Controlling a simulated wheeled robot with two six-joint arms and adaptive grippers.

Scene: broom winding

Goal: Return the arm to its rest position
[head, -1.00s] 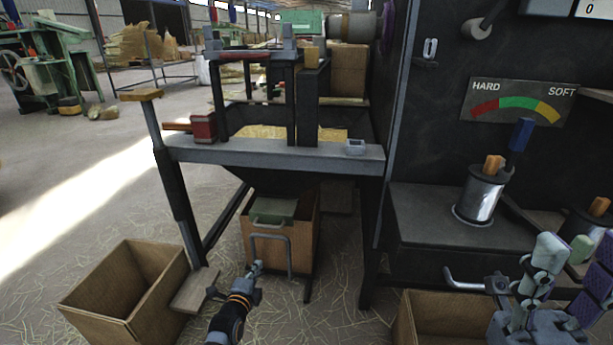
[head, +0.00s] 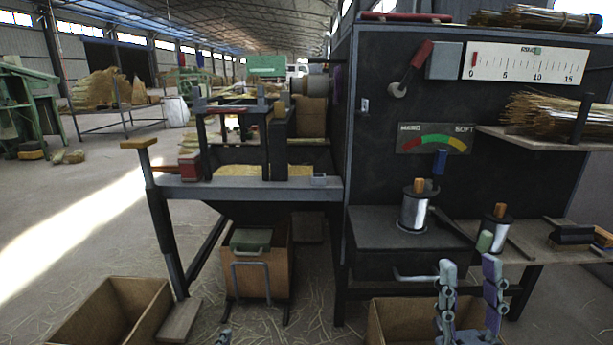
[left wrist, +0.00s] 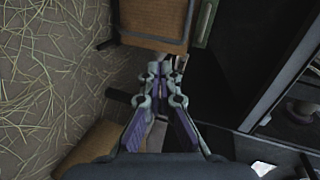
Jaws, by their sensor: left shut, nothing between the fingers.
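My left gripper (head: 224,338) barely shows at the bottom edge of the head view, in front of the machine's left part. In the left wrist view its two fingers (left wrist: 165,72) are shut with nothing held, above the straw-strewn floor and close to a brown box. My right gripper (head: 469,270) is at the lower right of the head view. Its two fingers stand upright and apart, with nothing between them, in front of the machine's shelf. Most of both arms is out of view.
The black machine (head: 375,140) fills the right side. A box with a green handled piece (head: 250,240) stands under its hopper. Open cardboard boxes stand at the lower left (head: 140,300) and lower middle (head: 385,322). A wire spool (head: 414,210) sits on the shelf. Floor at left is open.

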